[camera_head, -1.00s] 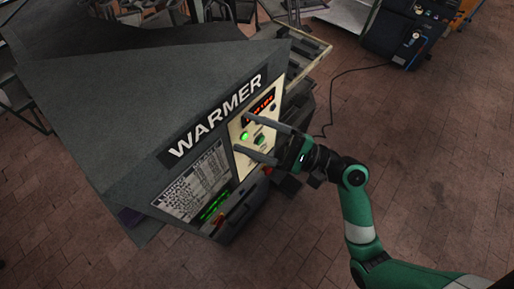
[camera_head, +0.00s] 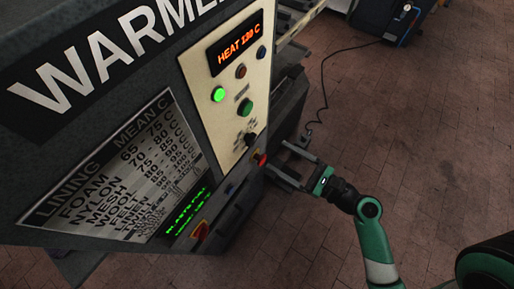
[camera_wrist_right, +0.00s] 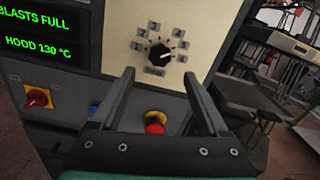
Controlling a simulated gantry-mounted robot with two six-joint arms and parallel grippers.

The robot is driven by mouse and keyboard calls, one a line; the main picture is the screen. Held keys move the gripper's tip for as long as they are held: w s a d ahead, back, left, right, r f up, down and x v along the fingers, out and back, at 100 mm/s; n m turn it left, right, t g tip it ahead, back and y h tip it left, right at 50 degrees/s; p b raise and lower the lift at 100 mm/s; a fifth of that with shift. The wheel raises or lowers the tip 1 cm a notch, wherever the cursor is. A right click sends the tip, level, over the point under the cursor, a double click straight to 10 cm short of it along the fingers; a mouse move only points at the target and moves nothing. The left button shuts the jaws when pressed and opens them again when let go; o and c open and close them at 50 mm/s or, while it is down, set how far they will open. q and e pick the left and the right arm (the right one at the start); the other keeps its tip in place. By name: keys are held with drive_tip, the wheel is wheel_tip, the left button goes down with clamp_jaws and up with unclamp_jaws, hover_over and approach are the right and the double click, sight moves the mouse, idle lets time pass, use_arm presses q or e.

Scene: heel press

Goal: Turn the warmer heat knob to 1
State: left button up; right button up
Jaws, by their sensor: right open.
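The warmer (camera_head: 120,75) is a dark grey cabinet with a cream control panel (camera_head: 226,130). My left gripper is not in view.
A red knob on a yellow base (camera_wrist_right: 155,122) is between the fingers in the wrist view, below the heat knob. A red and yellow switch (camera_wrist_right: 38,98) is at left. The display (camera_head: 238,46) reads HEAT 130 C.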

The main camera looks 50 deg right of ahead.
sight(254, 142)
drive_tip(key=w, duration=0.5)
drive_tip(key=w+a, duration=0.1)
drive_tip(key=w, duration=0.2)
drive_tip(key=shift+w+p, duration=0.25)
drive_tip(key=shift+p, duration=0.15)
drive_tip(key=shift+c, duration=0.3)
clamp_jaws()
